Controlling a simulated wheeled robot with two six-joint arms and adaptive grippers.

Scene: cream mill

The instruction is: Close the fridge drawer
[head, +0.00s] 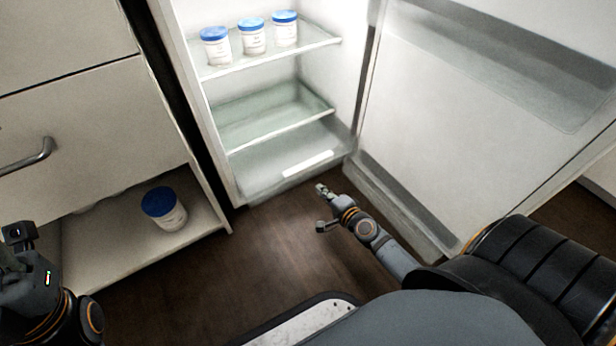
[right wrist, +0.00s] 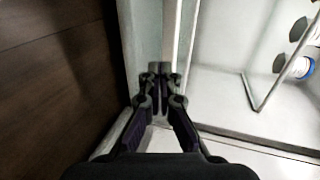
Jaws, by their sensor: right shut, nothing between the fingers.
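The fridge (head: 348,95) stands open, its door swung to the right. Inside, below the jar shelf, is a pale translucent drawer-like bin (head: 270,112). Beneath it is a lower clear compartment with a white strip (head: 307,163) at its front. I cannot tell how far either sits out. My right gripper (head: 322,190) is shut and empty, low in front of the fridge opening, near the door's hinge side. In the right wrist view the closed fingertips (right wrist: 158,72) overlap a pale upright edge; contact is unclear. My left gripper (head: 18,236) is partly cut off at the left edge.
Blue-lidded jars (head: 252,37) stand on the upper fridge shelf (head: 312,44). The fridge door (head: 470,130) rises beside my right arm. A cabinet (head: 95,130) at left has an open lower bay holding another blue-lidded jar (head: 164,209). Dark wooden floor (head: 265,255) is clear between.

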